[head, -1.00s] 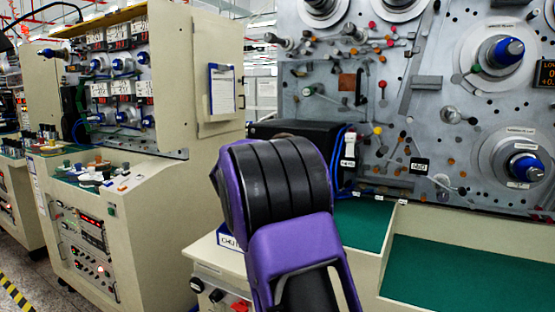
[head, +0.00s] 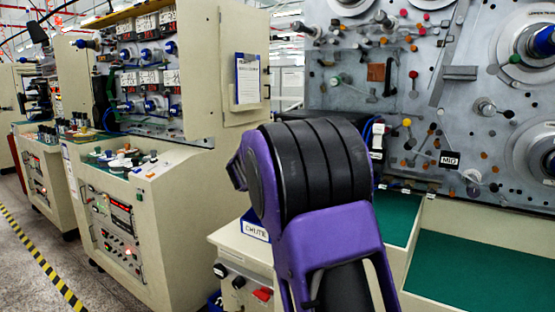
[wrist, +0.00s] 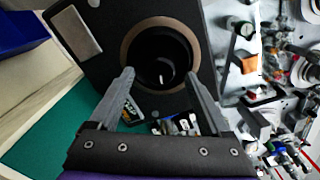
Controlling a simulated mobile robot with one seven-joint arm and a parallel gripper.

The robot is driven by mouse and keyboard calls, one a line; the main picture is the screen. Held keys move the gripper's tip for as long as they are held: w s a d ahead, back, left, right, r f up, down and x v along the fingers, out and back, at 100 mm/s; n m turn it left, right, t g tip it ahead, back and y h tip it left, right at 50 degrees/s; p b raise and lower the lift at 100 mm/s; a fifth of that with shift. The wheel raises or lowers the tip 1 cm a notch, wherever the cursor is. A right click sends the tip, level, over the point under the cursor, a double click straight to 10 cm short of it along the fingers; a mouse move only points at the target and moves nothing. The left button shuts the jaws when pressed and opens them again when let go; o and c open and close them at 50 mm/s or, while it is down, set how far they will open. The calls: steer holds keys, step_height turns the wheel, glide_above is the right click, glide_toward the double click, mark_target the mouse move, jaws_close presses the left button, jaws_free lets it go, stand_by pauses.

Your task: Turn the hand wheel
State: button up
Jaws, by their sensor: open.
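I cannot single out a hand wheel with certainty in either view. In the wrist view, a black box (wrist: 95,32) has a round dark opening (wrist: 160,58) with a brown rim. My gripper (wrist: 160,76) is open, its two grey fingers apart on either side of the opening's lower part in the picture. In the head view my purple and black arm hides the gripper. The grey winding panel (head: 345,65) there carries spindles, rollers and small knobs.
A beige machine (head: 205,215) with a clipboard (head: 247,78) stands left of my arm. Green mats (head: 470,270) line the trays below the panel. A low cabinet (head: 235,262) with switches is beside my arm. Floor (head: 25,265) with yellow-black tape is clear at far left.

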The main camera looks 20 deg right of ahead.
steer(key=v, duration=1.4)
steer(key=shift+s, duration=0.15)
steer(key=shift+a, duration=0.1)
